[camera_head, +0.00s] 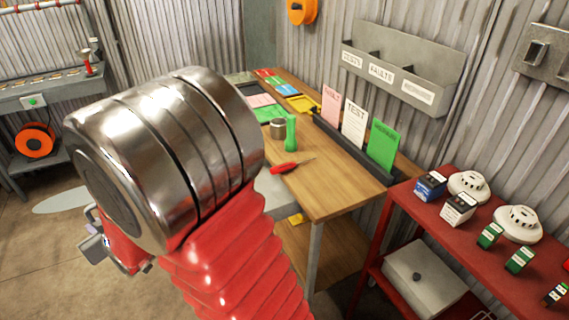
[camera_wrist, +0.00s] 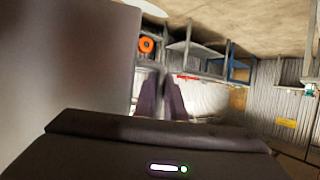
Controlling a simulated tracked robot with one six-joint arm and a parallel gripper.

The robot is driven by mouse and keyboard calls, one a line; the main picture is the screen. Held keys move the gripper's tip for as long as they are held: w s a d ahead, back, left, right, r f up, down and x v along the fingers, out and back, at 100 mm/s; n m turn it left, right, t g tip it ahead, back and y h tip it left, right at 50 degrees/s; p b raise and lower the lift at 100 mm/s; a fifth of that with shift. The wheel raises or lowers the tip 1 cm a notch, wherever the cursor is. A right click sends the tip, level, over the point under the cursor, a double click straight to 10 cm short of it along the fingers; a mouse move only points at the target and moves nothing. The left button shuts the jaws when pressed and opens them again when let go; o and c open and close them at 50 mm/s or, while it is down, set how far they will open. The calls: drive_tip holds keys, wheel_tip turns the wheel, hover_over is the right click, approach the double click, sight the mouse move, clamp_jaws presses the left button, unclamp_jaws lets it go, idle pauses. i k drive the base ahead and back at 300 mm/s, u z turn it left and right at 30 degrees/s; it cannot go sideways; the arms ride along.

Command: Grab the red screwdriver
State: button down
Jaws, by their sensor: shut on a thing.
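The red screwdriver (camera_head: 285,168) lies on the wooden workbench (camera_head: 335,190) in the head view, close to its front edge, with its shaft pointing right. My gripper is mostly hidden behind my arm in the head view; only a small grey part shows at lower left, well away from the screwdriver. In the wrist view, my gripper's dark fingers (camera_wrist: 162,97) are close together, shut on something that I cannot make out.
A green object (camera_head: 291,133) and a grey cup (camera_head: 278,128) stand on the bench just behind the screwdriver. Upright cards, including a TEST card (camera_head: 354,123), line the wall side. A red shelf (camera_head: 450,225) with detectors and small boxes stands at right. Open floor lies at left.

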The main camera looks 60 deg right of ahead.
sight(279, 169)
drive_tip(key=z, duration=0.25)
drive_tip(key=i, duration=1)
drive_tip(key=u, duration=0.05)
